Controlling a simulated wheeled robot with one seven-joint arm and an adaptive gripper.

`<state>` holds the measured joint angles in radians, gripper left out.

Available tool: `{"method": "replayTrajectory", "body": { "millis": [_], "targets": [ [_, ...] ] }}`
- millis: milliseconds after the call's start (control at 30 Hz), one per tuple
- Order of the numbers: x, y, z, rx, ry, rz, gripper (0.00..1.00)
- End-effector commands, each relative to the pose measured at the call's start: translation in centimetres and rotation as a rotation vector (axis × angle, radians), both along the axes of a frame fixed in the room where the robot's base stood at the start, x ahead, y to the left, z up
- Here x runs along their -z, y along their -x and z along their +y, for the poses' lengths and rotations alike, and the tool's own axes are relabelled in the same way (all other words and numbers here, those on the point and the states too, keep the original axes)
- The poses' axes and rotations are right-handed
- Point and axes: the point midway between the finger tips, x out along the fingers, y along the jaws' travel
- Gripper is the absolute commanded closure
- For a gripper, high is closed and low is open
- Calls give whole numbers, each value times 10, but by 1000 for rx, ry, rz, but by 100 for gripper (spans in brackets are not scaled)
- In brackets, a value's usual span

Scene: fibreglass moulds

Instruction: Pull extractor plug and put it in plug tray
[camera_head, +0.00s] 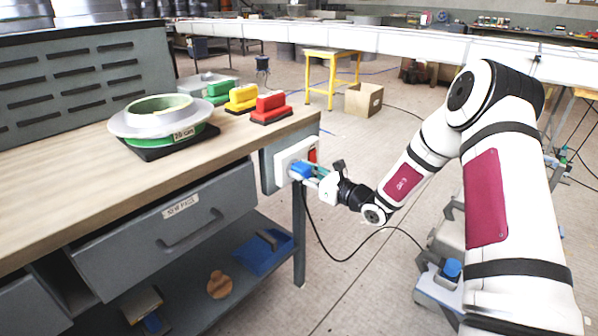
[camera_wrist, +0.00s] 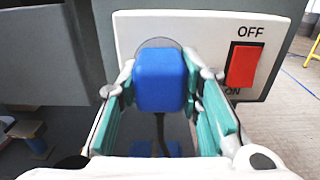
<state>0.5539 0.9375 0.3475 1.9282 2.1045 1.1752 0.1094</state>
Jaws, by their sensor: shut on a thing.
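The blue extractor plug (camera_wrist: 160,82) sits in front of a round grey socket on the white switch plate (camera_wrist: 200,30); whether it is fully seated cannot be told. My gripper (camera_wrist: 161,92) is shut on it, with a green-padded finger on each side. In the head view the plug (camera_head: 300,171) and my gripper (camera_head: 312,175) are at the bench's right end. A black cable (camera_head: 330,255) hangs from the plug to the floor. A blue tray (camera_head: 265,252) lies on the lower shelf; I see no label marking it as the plug tray.
A red switch (camera_wrist: 243,66), marked OFF and ON, is right of the plug. The bench top (camera_head: 60,190) holds a round mould (camera_head: 163,122) and yellow and red blocks (camera_head: 270,107). A drawer (camera_head: 165,225) is below.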

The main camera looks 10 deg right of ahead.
Motion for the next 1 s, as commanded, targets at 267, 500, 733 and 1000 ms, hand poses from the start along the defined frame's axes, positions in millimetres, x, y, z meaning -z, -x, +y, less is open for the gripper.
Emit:
{"method": "replayTrajectory", "body": {
  "millis": [267,500,733,1000],
  "targets": [
    [0,8,-7,2,0,1,100],
    [0,15,-12,1,0,0,100],
    [0,22,-17,1,1,1,100],
    [0,30,-23,2,0,0,100]
  ]
}}
